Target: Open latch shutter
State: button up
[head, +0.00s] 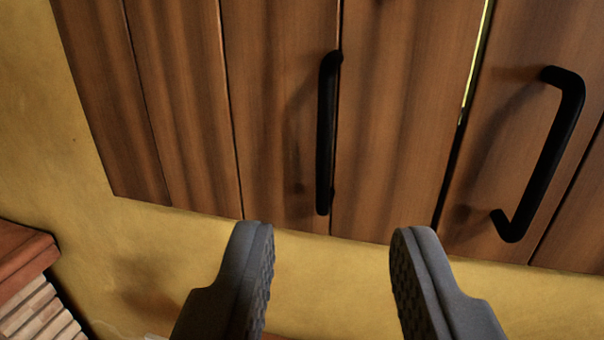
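A brown wooden plank shutter (180,110) fills the upper part of the head view against a yellow wall. A black bar handle (325,135) stands upright on it near the middle. A second black handle (566,130) sits on the wooden leaf at the right. A narrow bright gap (478,55) shows between the two leaves. My gripper (330,250) is open and empty, its two grey fingers spread apart below the middle handle. The fingertips appear near the shutter's lower edge. I cannot tell how far they are from it. No separate latch shows in this view.
The yellow wall (50,150) lies bare left of and below the shutter. A brick counter with a reddish-brown top (25,262) stands at the lower left. A small part of something reddish shows at the bottom edge, mostly hidden by the left finger.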

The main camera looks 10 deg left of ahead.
aim_at(327, 121)
jog(key=w, duration=0.4)
jog(key=w+a, duration=0.1)
jog(key=w, duration=0.8)
jog(key=shift+w+a+f+p, duration=0.1)
jog(key=shift+w+a+p, duration=0.25)
jog(key=shift+a, duration=0.05)
grip_shut()
